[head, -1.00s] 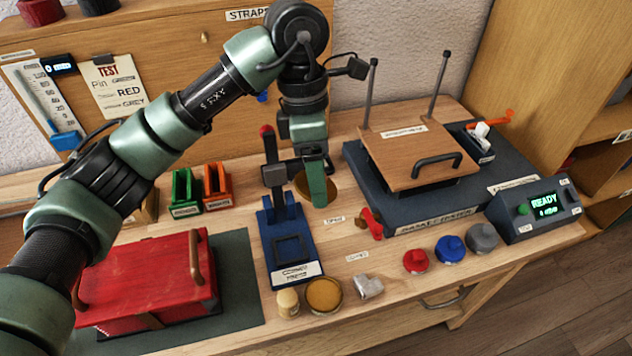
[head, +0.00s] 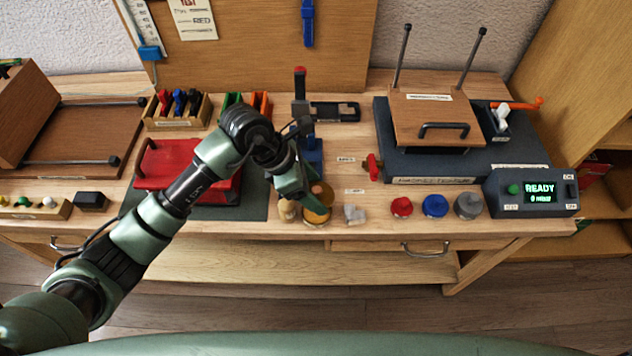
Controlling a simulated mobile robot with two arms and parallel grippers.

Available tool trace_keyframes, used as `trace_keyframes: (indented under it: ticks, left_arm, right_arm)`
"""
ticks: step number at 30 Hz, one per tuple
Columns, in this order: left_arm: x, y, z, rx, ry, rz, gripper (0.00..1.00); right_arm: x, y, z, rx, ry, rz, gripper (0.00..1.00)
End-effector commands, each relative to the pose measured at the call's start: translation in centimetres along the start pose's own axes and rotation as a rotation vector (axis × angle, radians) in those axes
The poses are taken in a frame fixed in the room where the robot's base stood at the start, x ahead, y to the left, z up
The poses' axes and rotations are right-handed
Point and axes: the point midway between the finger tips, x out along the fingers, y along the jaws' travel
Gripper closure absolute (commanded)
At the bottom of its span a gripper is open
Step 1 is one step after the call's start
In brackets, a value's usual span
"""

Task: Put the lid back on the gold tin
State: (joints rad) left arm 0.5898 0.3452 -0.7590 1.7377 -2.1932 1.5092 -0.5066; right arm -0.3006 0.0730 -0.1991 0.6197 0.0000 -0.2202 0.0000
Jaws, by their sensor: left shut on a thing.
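The gold tin (head: 317,219) stands near the front edge of the bench, between a small pale wooden knob-like piece and a grey metal piece. My left gripper (head: 309,197) is directly over the tin, pointing down, and is shut on the gold lid (head: 323,191). The lid overlaps the tin in the head view. I cannot tell whether lid and tin touch or a small gap is left. The gripper hides part of the lid and of the tin's top. My right gripper is not in view.
The pale piece (head: 288,210) stands close left of the tin, the grey metal piece (head: 354,214) close right. A blue stand (head: 312,155) is behind. A red box (head: 160,170) lies left, partly behind my arm. Red (head: 401,207), blue (head: 435,206) and grey (head: 468,206) pots stand right.

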Motion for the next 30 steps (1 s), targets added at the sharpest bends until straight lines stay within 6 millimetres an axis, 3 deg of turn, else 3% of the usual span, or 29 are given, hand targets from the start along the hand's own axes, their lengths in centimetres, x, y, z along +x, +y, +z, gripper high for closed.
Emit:
trace_keyframes:
  ticks: [18, 30]
  left_arm:
    - [5.0, 0.2, -2.6, 0.000, 0.002, -0.002, 0.69]
    - [5.2, 0.2, -2.7, 0.000, 0.001, -0.002, 0.69]
  right_arm:
    - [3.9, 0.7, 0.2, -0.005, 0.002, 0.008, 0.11]
    - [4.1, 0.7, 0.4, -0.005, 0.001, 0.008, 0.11]
